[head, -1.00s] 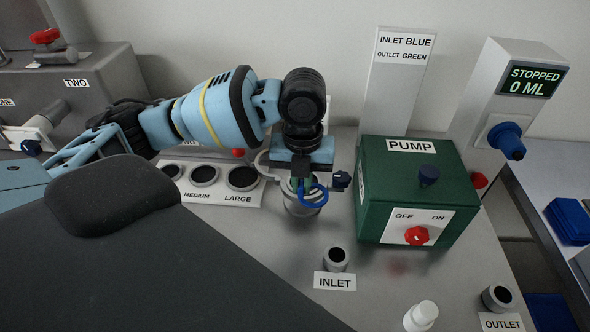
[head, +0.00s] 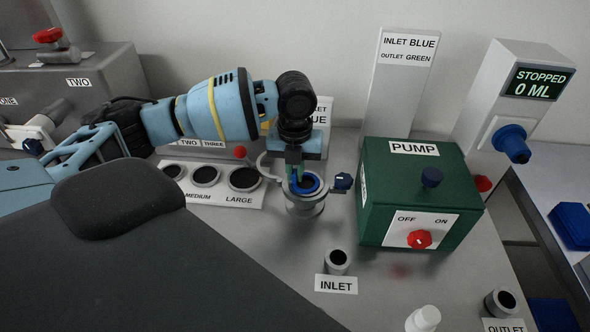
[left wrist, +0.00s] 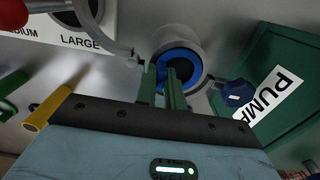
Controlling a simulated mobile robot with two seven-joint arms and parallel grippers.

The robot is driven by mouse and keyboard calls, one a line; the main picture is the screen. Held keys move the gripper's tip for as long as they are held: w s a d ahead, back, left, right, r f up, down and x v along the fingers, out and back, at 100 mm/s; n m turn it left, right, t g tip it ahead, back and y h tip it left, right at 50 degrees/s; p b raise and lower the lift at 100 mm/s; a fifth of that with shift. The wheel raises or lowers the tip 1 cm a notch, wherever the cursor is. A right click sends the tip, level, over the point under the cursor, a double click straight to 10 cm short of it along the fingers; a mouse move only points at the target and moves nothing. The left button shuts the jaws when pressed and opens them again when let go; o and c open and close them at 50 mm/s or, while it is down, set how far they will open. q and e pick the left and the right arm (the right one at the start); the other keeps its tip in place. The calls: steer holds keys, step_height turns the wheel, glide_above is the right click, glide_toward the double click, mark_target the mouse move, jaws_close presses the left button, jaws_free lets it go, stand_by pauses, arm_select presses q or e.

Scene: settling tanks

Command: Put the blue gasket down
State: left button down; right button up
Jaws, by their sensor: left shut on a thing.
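The blue gasket (head: 307,187) is a ring lying about level at the mouth of a round grey metal housing (head: 305,209). My left gripper (head: 298,178) points down from above, shut on the gasket's rim. In the left wrist view, the gasket (left wrist: 163,79) shows behind the green fingers (left wrist: 163,92), inside the outline of the housing's pale rim (left wrist: 190,47). I cannot tell whether it touches its seat. The fingers hide part of the ring. My right gripper is not in view.
A clamp arm with a dark blue knob (head: 343,182) stands beside the housing's mouth. The green pump box (head: 415,190) is close on the right. A white rack (head: 215,187) with round holes is on the left. The INLET stub (head: 337,261) stands in front.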

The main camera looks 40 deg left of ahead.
mark_target(295, 172)
arm_select(q)
steer(key=shift+f, duration=0.25)
steer(key=c, duration=1.5)
jaws_free()
step_height(295, 172, up, 12)
steer(key=shift+r+p, duration=0.2)
steer(key=shift+p, duration=0.15)
